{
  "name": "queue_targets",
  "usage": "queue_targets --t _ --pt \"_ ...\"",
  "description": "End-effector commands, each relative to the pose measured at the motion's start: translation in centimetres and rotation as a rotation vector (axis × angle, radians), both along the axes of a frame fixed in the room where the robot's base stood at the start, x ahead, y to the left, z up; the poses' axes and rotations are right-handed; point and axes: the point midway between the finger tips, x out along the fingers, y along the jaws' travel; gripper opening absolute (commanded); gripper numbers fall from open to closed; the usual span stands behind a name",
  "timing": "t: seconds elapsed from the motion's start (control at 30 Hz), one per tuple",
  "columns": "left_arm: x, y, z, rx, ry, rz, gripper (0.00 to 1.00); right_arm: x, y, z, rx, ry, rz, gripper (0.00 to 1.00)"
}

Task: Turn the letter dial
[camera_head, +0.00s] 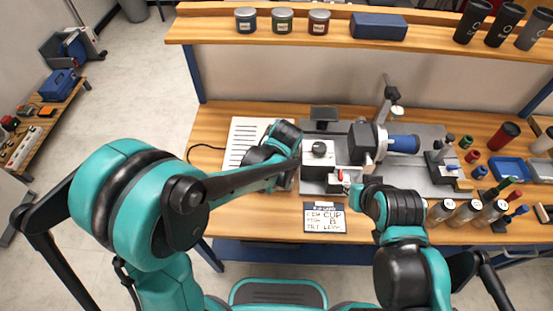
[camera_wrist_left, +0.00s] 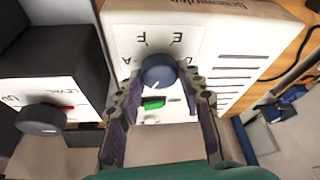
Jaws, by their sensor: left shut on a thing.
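The letter dial (camera_wrist_left: 158,72) is a blue-grey round knob on a white panel of a machine box (camera_wrist_left: 225,60). Letters such as A, F, E and D stand around it, some hidden by my fingers. A small white mark shows on the knob's lower left side. My left gripper (camera_wrist_left: 158,88) is shut on the dial, one finger on each side. In the head view the dial is hidden behind my left arm, beside the white slotted box (camera_head: 243,140). My right gripper (camera_head: 345,184) is by a small red part of the grey machine; its fingers are too small to read.
A green button (camera_wrist_left: 153,103) lies just below the dial. A level knob (camera_wrist_left: 42,118) is on the dark box at left. Bottles (camera_head: 466,212) and a blue cup (camera_head: 403,144) are at right.

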Motion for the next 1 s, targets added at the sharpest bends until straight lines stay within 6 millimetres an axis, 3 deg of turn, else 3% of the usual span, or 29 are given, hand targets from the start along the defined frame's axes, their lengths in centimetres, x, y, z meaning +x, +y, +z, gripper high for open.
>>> queue_targets --t 0.23,0.27,0.3,0.33,0.73,1.0 --pt "0.0 0.0 0.0 -0.001 0.001 -0.001 0.08 0.0 0.0 0.0 0.0 0.0 0.0 0.19" --pt "0.0 0.0 0.0 -0.001 0.001 -0.001 0.45 0.0 0.0 0.0 0.0 0.0 0.0 0.19" --pt "0.0 0.0 0.0 -0.001 0.001 -0.001 0.55 0.0 0.0 0.0 0.0 0.0 0.0 0.19" --pt "0.0 0.0 0.0 -0.001 0.001 -0.001 0.58 0.0 0.0 0.0 0.0 0.0 0.0 0.19" --pt "-0.3 -0.1 0.7 0.0 0.0 -0.002 0.58 0.0 0.0 0.0 0.0 0.0 0.0 0.19" --pt "-2.3 -0.6 5.6 -0.001 0.0 -0.004 0.58 0.0 0.0 0.0 0.0 0.0 0.0 0.19"
